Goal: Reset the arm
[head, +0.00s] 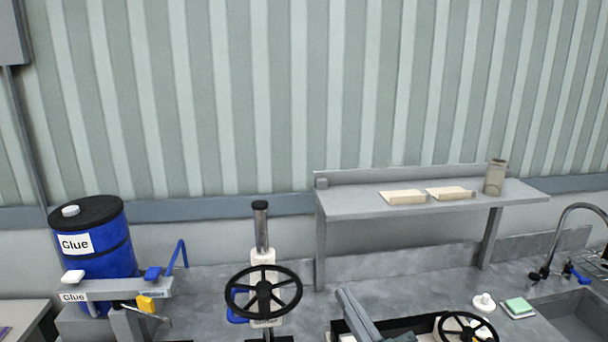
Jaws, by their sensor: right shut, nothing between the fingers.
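My right gripper (350,303) seems to be the grey tilted shape at the bottom edge, right of centre, its tip pointing up and left. It is shut with nothing held. Most of my right arm lies below the picture. My left gripper is not in view.
A blue glue drum (112,262) stands at the left. A press with a black handwheel (264,291) stands left of my right gripper. A grey shelf (350,204) holds two pale blocks and a cup. A second handwheel (467,326), sink (575,312) and faucet (548,260) are right.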

